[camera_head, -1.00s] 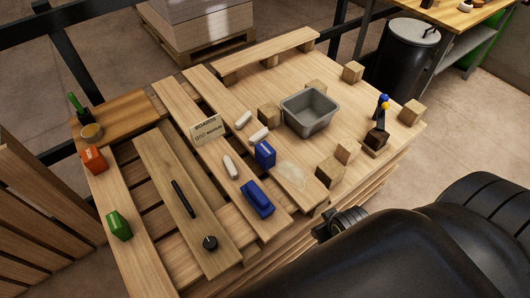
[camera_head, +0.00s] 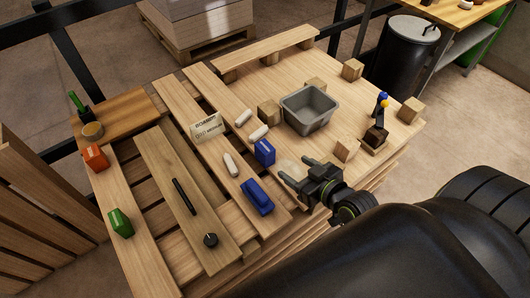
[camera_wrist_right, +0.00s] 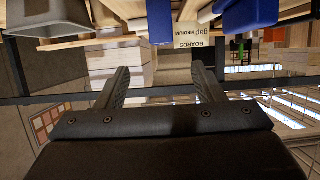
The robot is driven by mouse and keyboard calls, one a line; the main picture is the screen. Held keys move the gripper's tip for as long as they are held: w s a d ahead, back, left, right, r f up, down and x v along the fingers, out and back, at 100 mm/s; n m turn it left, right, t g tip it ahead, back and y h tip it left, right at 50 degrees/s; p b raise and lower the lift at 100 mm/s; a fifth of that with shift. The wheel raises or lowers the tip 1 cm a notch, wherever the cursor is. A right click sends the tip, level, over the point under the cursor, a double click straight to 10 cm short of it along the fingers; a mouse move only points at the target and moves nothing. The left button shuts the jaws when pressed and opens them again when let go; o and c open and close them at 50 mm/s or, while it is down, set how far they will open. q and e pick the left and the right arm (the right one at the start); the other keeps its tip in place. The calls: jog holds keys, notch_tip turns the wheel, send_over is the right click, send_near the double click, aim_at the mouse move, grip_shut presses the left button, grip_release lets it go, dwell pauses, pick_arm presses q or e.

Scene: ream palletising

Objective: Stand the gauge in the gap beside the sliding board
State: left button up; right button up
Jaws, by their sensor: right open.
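The sliding board (camera_head: 165,175), with a black bar handle (camera_head: 184,197) and a black knob (camera_head: 211,240), lies on the slatted pallet with dark gaps beside it. Which block is the gauge I cannot tell: a blue block (camera_head: 264,152) stands, a larger blue block (camera_head: 257,197) lies nearer, and an orange block (camera_head: 95,158) and a green block (camera_head: 120,222) sit on the left plank. A card (camera_head: 206,127) reads "BOARDS gap MEDIUM". My right gripper (camera_head: 297,170) is open and empty, to the right of the blue blocks. My left gripper is out of view.
A grey metal bin (camera_head: 309,110) and several wooden cubes (camera_head: 345,149) stand on the pallet's right part. White rounded pieces (camera_head: 231,165) lie near the blue blocks. A dark stand with blue and yellow balls (camera_head: 376,136) is at the right edge.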

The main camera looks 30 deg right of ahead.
aim_at(268, 150)
jog(key=x, duration=0.9)
jog(key=shift+w+f, duration=0.15)
jog(key=shift+w, duration=0.2)
jog(key=shift+a+p+x, duration=0.2)
jog(key=shift+p+x, duration=0.35)
jog(key=shift+x, duration=2.1)
jog(key=shift+c, duration=0.3)
jog(key=c, duration=1)
jog(key=shift+r, duration=0.2)
